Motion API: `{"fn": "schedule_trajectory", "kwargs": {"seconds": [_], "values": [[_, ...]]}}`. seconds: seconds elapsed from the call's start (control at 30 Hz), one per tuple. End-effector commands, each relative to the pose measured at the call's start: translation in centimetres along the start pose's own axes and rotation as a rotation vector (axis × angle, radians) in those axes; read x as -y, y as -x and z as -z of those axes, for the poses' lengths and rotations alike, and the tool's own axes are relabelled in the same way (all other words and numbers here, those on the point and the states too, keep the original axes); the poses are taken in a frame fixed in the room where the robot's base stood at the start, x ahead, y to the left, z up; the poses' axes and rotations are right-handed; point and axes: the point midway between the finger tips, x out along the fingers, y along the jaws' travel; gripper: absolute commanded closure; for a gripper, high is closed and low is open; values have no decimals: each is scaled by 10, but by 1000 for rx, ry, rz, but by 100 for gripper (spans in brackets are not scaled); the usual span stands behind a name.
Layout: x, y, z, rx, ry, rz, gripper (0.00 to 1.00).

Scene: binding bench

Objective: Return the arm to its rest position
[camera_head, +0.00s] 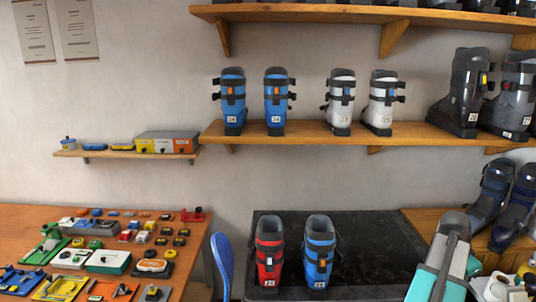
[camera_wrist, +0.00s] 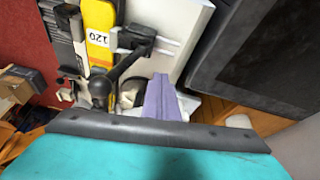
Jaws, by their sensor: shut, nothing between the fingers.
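My arm (camera_head: 441,262) shows at the lower right of the head view as a raised teal and grey link. It stands in front of the right end of the dark mat and the wooden counter. A white and black part of it shows at the bottom right corner. The wrist view looks down past a teal surface with a black edge (camera_wrist: 160,132), which seems to be my own body. Nothing held is visible.
A red boot (camera_head: 269,255) and a blue boot (camera_head: 319,255) stand on the dark mat (camera_head: 370,240). Bindings crowd the left bench (camera_head: 195,270); boots fill the wall shelf (camera_head: 300,135). The wrist view shows a yellow ski-like piece (camera_wrist: 99,20) marked 120 and a purple block (camera_wrist: 163,100).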

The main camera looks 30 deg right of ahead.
Motion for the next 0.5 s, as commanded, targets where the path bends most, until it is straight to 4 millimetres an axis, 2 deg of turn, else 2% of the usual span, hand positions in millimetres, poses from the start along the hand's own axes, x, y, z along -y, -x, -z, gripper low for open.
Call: {"fn": "schedule_trajectory", "kwargs": {"seconds": [0.03,0.2,0.5], "values": [[13,-11,-22,14,48,2,100],[52,-39,-87,56,204,13,100],[99,-83,-211,127,480,26,100]]}}
